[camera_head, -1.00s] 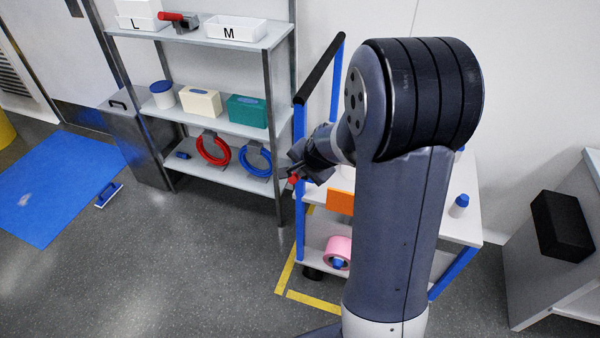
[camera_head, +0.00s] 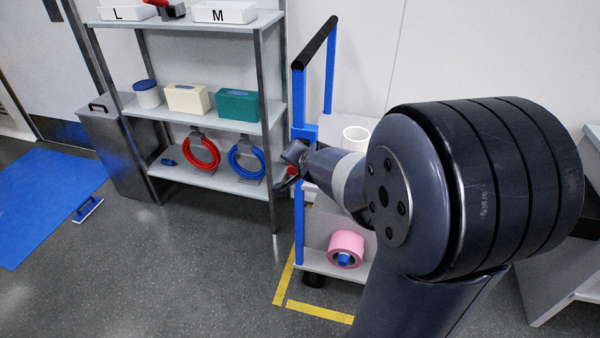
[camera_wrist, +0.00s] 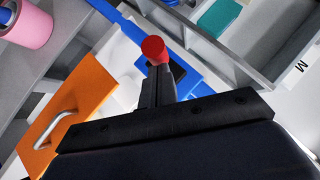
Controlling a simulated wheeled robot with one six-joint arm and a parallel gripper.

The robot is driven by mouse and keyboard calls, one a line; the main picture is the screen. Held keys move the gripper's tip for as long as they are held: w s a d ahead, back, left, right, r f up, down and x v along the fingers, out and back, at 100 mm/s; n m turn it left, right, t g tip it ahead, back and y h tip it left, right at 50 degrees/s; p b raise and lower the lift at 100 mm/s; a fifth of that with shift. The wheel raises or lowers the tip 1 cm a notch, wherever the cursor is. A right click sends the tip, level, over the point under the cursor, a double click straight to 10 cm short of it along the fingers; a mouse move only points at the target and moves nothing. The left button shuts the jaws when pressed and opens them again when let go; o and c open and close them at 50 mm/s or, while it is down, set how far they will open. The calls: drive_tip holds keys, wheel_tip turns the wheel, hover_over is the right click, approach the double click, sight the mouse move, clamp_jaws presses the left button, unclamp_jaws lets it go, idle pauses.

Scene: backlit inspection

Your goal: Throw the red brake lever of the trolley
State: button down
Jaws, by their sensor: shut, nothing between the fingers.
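The red knob of the brake lever (camera_wrist: 153,50) shows in the wrist view just beyond my fingertips, in front of a blue part of the trolley. I cannot tell whether the fingers touch it. In the head view the red knob (camera_head: 292,170) is small, beside the trolley's blue post (camera_head: 299,215). My gripper (camera_wrist: 158,80) is shut and empty. In the head view my gripper (camera_head: 288,183) is at the left side of the trolley, dark and partly hidden by my wrist. The lever's arm is mostly hidden.
The shelf rack (camera_head: 265,130) stands close to the left of the trolley. A pink roll (camera_head: 345,244) lies on the trolley's lower deck, and a white cup (camera_head: 356,138) stands above. An orange panel with a handle (camera_wrist: 85,95) is left of my fingers.

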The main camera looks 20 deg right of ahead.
drive_tip(key=f+t+b, duration=0.1)
drive_tip(key=b, duration=0.3)
drive_tip(key=f+t+h+b, duration=0.1)
drive_tip(key=f+b, duration=0.1)
drive_tip(key=b, duration=0.2)
drive_tip(key=f+n+t+h+b, duration=0.1)
drive_tip(key=f+t+b, duration=0.1)
drive_tip(key=b, duration=0.2)
drive_tip(key=shift+s+a+f, duration=0.1)
drive_tip(key=shift+s+a, duration=0.1)
drive_tip(key=shift+s, duration=0.1)
drive_tip(key=shift+f+b, duration=0.2)
drive_tip(key=shift+b, duration=0.3)
